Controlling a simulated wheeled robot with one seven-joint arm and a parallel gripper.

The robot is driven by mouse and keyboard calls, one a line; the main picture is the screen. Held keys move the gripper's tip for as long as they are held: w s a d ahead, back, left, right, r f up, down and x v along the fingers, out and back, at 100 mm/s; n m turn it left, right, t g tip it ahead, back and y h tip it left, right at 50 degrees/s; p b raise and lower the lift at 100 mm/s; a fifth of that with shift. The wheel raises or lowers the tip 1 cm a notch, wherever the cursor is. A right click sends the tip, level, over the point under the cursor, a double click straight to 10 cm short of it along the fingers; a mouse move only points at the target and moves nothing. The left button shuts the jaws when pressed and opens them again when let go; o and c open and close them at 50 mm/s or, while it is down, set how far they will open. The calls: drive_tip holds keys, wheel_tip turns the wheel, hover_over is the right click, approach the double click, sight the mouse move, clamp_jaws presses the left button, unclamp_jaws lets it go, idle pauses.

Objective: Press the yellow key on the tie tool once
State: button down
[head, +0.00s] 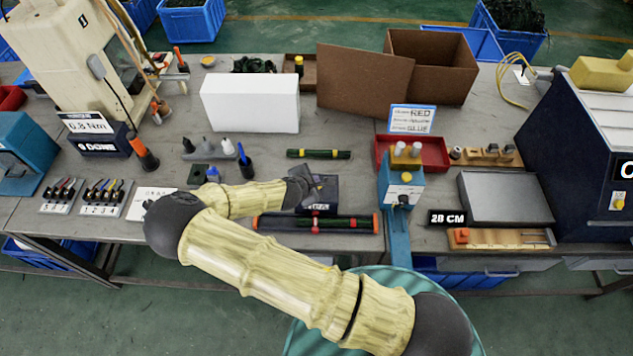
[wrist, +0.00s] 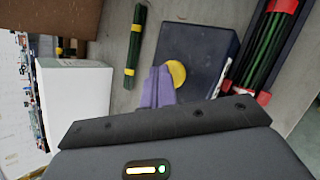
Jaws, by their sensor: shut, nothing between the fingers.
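The tie tool (head: 325,208) is a dark box on the bench, partly hidden behind my gripper in the head view. In the wrist view the tie tool (wrist: 208,40) shows its dark top face with a round yellow key (wrist: 177,73). My gripper (head: 314,180) is over the tie tool, its fingers closed together and empty. In the wrist view the purple fingertips of my gripper (wrist: 159,72) lie right beside the yellow key and overlap its left edge. I cannot tell whether they touch it. The key is hidden in the head view.
A green cable bundle with yellow bands (head: 318,154) lies behind the tool. Another bundle with red bands (head: 345,223) lies in a holder in front. A white box (head: 250,104) stands behind, and a blue press-like device (head: 402,186) stands to the right.

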drive_tip(key=shift+r+p, duration=0.3)
drive_tip(key=shift+r, duration=0.3)
drive_tip(key=shift+r, duration=0.1)
drive_tip(key=shift+r+p, duration=1.85)
drive_tip(key=shift+r, duration=0.6)
